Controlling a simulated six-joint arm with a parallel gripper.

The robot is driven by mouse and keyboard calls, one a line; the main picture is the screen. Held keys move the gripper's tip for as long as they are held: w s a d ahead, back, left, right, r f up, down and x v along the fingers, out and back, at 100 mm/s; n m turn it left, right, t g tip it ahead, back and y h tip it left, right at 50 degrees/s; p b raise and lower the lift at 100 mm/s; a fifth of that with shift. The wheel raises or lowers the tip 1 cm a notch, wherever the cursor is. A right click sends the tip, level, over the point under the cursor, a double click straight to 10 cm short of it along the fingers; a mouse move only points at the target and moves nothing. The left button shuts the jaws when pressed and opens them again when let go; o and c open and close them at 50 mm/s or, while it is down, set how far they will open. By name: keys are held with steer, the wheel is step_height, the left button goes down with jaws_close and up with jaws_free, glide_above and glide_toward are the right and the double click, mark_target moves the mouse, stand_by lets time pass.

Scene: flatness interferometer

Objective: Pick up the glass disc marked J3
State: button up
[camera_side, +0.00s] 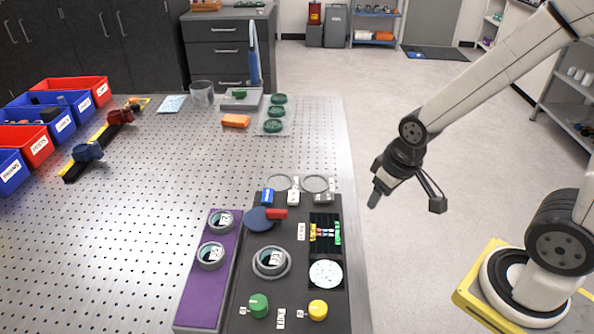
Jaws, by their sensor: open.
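Two ringed discs with small labels sit on the purple strip, an upper one (221,220) and a lower one (211,256). A third labelled disc (270,261) sits in a round grey seat on the dark instrument panel (238,318). The labels are too small to read, so I cannot tell which disc is J3. My gripper (406,204) is open with nothing between its fingers. It hangs in the air to the right of the panel, over the floor beyond the table edge, apart from all the discs.
On the panel are a green knob (258,305), a yellow knob (318,310), a dark blue round paddle (259,220) and a round bright screen (325,273). Two pale rings (279,183) lie behind it. Bins (75,92) line the left side. The perforated table (140,230) is mostly clear mid-left.

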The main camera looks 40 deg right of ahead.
steer(key=o, duration=0.4)
steer(key=shift+n+g, duration=0.3)
steer(key=shift+g, duration=0.3)
steer(key=w+a, duration=0.1)
steer(key=a, duration=0.2)
steer(key=w+a+r, duration=0.1)
steer(key=w+a, duration=0.1)
steer(key=a, duration=0.1)
steer(key=w+a, duration=0.2)
steer(key=a, duration=0.2)
steer(key=shift+w+r, duration=0.25)
steer(key=shift+r, duration=0.1)
steer(key=r+g, duration=0.1)
steer(key=r, duration=0.1)
glide_above(271, 257)
steer(key=shift+f, duration=1.6)
steer(key=shift+f, duration=0.1)
